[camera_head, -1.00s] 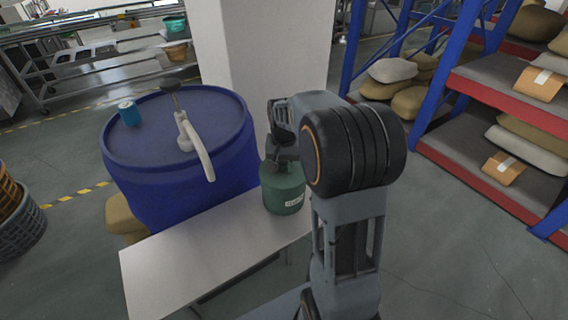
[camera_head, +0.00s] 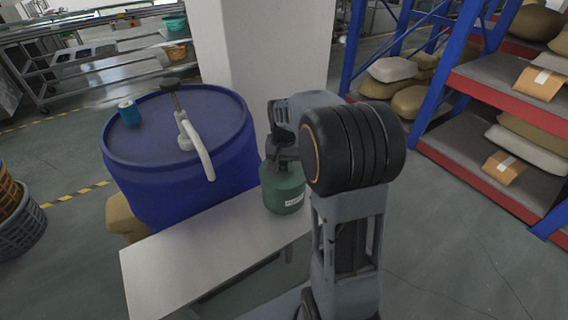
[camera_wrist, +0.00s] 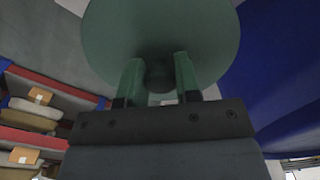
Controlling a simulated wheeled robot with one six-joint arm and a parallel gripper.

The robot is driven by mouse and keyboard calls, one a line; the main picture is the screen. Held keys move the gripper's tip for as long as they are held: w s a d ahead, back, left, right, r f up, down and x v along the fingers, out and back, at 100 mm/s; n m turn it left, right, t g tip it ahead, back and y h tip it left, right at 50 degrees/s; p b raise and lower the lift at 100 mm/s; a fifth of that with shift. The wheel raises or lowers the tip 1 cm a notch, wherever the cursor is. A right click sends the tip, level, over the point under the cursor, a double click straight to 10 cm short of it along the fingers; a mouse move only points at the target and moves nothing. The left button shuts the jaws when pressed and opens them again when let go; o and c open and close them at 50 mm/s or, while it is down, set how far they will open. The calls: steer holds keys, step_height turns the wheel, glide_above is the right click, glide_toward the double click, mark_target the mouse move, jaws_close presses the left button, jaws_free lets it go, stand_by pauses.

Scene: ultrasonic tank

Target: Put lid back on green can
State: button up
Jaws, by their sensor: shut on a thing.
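The green can (camera_head: 284,190) stands upright at the far right end of the white table, with a white label on its front. It also fills the top of the wrist view (camera_wrist: 125,30) as a green disc. My gripper (camera_wrist: 158,72) is right at the can's top, its two fingers on either side of a small dark round piece, seemingly the lid (camera_wrist: 160,78), and shut on it. Whether the lid touches or sits on the can's neck cannot be told. In the head view, my wrist covers the can's top and the lid.
A big blue drum (camera_head: 175,180) with a hand pump (camera_head: 190,135) stands left of the can. A small blue can (camera_head: 128,112) sits on it. The white table (camera_head: 190,260) is bare left of the can. A white pillar (camera_head: 275,50) rises behind; racks with sacks (camera_head: 510,150) stand right.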

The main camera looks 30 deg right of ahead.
steer(key=o, duration=1.6)
steer(key=shift+c, duration=0.2)
steer(key=shift+r, duration=0.2)
steer(key=shift+r+p, duration=2.9)
steer(key=shift+r, duration=0.45)
jaws_close()
